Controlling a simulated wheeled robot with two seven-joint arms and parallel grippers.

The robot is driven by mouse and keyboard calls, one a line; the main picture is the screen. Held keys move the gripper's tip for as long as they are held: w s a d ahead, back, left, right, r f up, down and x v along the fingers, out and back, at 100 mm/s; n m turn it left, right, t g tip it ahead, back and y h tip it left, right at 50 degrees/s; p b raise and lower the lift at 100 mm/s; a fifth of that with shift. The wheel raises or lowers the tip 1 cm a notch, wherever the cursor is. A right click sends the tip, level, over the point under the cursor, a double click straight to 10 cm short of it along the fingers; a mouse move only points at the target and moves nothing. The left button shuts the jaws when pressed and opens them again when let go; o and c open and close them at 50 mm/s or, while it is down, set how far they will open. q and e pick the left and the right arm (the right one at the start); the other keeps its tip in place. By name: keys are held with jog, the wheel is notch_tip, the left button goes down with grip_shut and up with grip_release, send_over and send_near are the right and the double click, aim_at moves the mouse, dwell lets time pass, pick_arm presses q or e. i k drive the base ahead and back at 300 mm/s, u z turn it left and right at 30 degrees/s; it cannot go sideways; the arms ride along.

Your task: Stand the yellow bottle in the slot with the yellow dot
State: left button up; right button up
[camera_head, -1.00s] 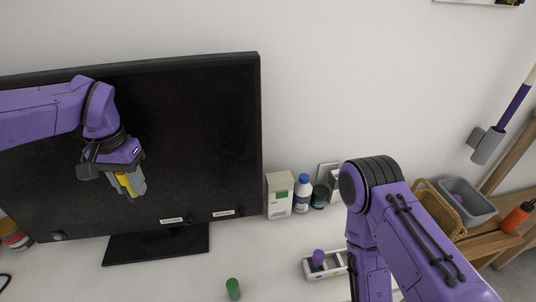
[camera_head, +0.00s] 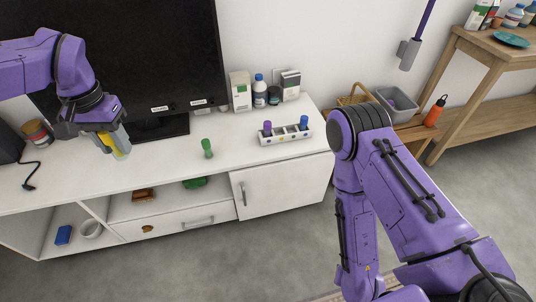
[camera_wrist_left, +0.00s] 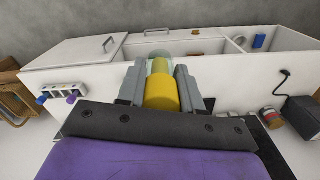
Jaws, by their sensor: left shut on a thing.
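My left gripper (camera_head: 112,146) is shut on the yellow bottle (camera_head: 121,152), held in the air in front of the monitor's left part. In the left wrist view the yellow bottle (camera_wrist_left: 162,92) lies between the two grey fingers, with a paler, see-through end beyond. The white slotted rack (camera_head: 286,138) stands on the cabinet top, well to the right of the gripper. A purple bottle (camera_head: 267,127) stands at its left end and a blue bottle (camera_head: 303,122) at its right end; the middle looks empty. Dots on its front are too small to read surely. My right gripper is out of view.
A green bottle (camera_head: 207,148) stands alone on the white cabinet top (camera_head: 160,172), between gripper and rack. The black monitor (camera_head: 130,65) stands behind. A box (camera_head: 240,91) and small bottles line the wall. My right arm covers the area right of the rack.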

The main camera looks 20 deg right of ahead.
aim_at(280, 136)
jog(key=z, duration=0.35)
jog(key=i, duration=0.65)
jog(key=z, duration=0.45)
